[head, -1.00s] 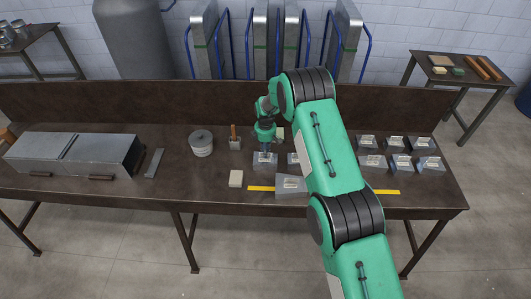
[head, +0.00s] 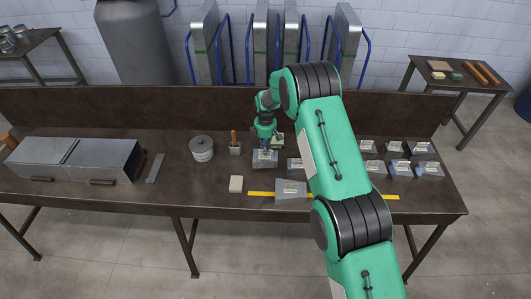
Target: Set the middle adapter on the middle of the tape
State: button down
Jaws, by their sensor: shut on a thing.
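My gripper (head: 265,146) is shut on a grey sheet-metal adapter (head: 265,159), held from above by its top and seemingly just off the bench. The yellow tape (head: 260,194) runs along the front of the bench. Another grey adapter (head: 290,192) sits on the tape, left of my arm. A further adapter (head: 294,165) stands right of the held one, partly behind my arm. My arm covers part of the tape. I cannot read the labels on the adapters.
Several more adapters (head: 400,168) stand at the bench's right. A round tin (head: 201,148) and a brush in a holder (head: 235,148) stand further back. Long metal ducts (head: 75,155) and a bar (head: 155,168) occupy the left.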

jog(key=shift+r, duration=1.35)
jog(key=shift+d, duration=0.1)
jog(key=shift+s+d+p, duration=0.1)
jog(key=shift+d+p, duration=0.25)
jog(key=shift+d, duration=0.2)
jog(key=s+d+p, duration=0.1)
jog(key=s+d, duration=0.4)
jog(key=d, duration=0.4)
jog(key=s+d+p, duration=0.1)
jog(key=s+d, duration=0.4)
jog(key=d, duration=0.5)
jog(key=s+d+r+p, duration=0.1)
jog(key=s+d, duration=0.4)
jog(key=d, duration=0.4)
jog(key=shift+d, duration=0.35)
jog(key=shift+f, duration=0.15)
